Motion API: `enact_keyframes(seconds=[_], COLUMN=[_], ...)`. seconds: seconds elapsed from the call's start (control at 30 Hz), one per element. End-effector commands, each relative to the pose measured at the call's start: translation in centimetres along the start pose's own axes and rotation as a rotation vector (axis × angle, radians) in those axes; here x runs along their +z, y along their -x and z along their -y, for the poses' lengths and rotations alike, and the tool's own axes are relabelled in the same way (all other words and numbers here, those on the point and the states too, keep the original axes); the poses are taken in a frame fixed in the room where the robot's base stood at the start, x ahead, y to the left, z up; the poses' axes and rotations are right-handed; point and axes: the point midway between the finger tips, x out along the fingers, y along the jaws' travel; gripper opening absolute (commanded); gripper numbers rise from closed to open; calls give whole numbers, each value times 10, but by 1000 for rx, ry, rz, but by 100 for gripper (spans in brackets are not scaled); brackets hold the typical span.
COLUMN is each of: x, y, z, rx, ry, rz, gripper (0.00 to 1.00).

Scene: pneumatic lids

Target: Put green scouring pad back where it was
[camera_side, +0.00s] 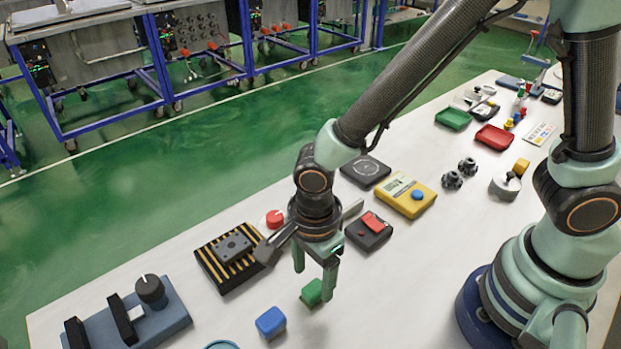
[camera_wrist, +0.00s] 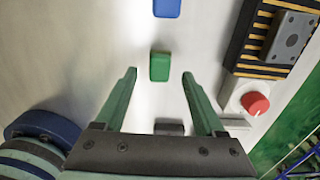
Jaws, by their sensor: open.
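The green scouring pad (camera_side: 311,294) is a small green block on the white table, below my gripper (camera_side: 314,279) in the side view. One finger partly covers it there. In the wrist view the pad (camera_wrist: 160,67) shows between and slightly beyond the tips of my gripper (camera_wrist: 159,75), with a clear gap on each side. My gripper is open, points down and holds nothing. I cannot tell exactly how high the fingertips are above the table.
A blue block (camera_side: 270,322) lies near the pad. A black-and-yellow striped plate (camera_side: 217,274) with a grey block and a red knob (camera_side: 275,219) are behind to the left. A black box with a red switch (camera_side: 369,231) is behind to the right.

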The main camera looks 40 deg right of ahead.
Motion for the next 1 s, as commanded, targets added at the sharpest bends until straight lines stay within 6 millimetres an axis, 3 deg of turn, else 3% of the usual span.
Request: enact_keyframes(seconds=[0.3,0.63,0.77,1.0], x=[1,-7,-29,-89], y=[56,84,101,142], z=[0,5,18,40], rx=[-4,-15,-62,-208], ry=[0,47,197,614], rz=[3,12,33,19], gripper=[71,71,71,71])
